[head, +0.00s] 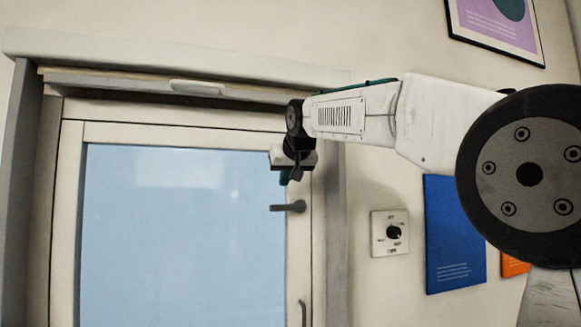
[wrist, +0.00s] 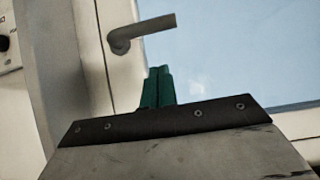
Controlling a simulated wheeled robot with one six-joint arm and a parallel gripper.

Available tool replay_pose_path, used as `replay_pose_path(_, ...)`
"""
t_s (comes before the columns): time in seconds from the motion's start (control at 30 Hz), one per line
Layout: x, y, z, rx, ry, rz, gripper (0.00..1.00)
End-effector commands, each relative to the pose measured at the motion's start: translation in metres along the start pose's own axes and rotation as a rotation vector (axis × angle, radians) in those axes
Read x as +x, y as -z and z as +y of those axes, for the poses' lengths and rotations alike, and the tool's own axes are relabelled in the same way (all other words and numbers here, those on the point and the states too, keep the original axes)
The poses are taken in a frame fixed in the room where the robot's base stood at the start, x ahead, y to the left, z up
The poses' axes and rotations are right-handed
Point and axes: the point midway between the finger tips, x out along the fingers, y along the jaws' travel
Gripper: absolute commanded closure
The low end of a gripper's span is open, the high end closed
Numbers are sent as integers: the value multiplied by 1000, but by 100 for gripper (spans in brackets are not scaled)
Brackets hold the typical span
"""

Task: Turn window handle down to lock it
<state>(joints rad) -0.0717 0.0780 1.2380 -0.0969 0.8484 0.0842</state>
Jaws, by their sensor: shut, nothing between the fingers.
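The window handle (head: 288,206) is a dark grey lever on the right side of the window frame. It points left, roughly level, over the blue glass in the head view. In the wrist view the handle (wrist: 142,32) shows whole, its round base on the frame and its lever reaching right. My gripper (head: 284,180) is just above the handle in the head view. In the wrist view its green fingers (wrist: 159,86) are together and empty, with a visible gap in the picture between them and the handle. I cannot tell the depth between them.
The window (head: 180,230) has a pale frame with a roller blind box (head: 180,86) above. A second handle (head: 303,312) sits lower on the frame. A dial plate (head: 390,233) and a blue poster (head: 454,235) are on the wall to the right.

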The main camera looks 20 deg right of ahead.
Motion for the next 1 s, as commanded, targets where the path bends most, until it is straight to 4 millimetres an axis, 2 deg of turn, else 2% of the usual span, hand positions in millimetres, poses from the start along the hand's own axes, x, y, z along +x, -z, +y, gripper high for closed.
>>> replay_pose_path(0.07,17,0,0,0,0,-2,100)
replay_pose_path(0.3,36,-24,0,1,0,-1,100)
replay_pose_path(0.83,41,-28,2,-1,-4,1,100)
replay_pose_path(1.0,42,-31,18,-17,-38,0,100)
